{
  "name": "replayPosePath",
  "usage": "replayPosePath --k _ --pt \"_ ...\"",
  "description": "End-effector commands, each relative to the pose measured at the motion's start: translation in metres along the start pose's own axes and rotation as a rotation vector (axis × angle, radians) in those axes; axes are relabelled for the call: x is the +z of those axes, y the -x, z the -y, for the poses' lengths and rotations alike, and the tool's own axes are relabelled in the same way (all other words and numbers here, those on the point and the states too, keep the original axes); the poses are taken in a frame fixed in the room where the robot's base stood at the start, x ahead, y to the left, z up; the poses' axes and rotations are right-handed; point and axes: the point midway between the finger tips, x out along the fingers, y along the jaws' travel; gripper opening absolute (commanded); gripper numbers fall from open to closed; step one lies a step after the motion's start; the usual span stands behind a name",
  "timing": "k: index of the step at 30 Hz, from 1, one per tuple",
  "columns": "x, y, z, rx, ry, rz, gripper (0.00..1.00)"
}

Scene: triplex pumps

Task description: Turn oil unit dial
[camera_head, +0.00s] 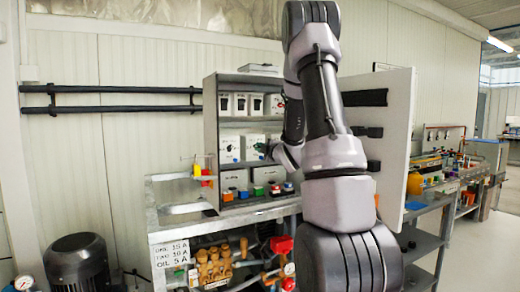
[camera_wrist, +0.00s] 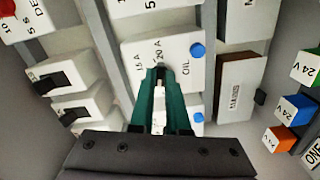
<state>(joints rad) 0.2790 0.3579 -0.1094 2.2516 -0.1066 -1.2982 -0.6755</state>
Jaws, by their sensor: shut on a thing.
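The oil unit (camera_wrist: 182,58) is a white box marked OIL, with "15 A" and "20 A" on its face and a blue button (camera_wrist: 197,50) at its right side. Its dial (camera_wrist: 160,71) is a small dark knob, mostly hidden between the fingertips. My gripper (camera_wrist: 160,80) has green fingers and is shut on the dial, pointing straight at the face of the unit. In the head view my gripper (camera_head: 268,149) reaches into the middle row of the open grey cabinet (camera_head: 210,120), and the dial cannot be made out there.
White units with black switches (camera_wrist: 62,75) stand left of the oil unit in the wrist view. The cabinet door (camera_head: 397,140) stands open beside my arm.

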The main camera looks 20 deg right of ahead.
Motion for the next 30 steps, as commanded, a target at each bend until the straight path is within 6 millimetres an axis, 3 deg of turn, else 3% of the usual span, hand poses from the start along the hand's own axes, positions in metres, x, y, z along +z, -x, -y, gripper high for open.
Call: replayPosePath --k 11,12,14,15,25,30 --pt "0.001 0.001 0.002 -0.004 0.003 0.002 0.00" --pt "0.001 0.001 0.002 -0.004 0.003 0.002 0.17" --pt "0.001 0.001 0.002 -0.004 0.003 0.002 0.40" --pt "0.001 0.001 0.002 -0.003 0.003 0.002 0.44" --pt "0.000 0.003 0.001 -0.001 0.003 0.001 0.44" --pt "0.001 0.024 0.000 0.000 0.004 0.003 0.44"
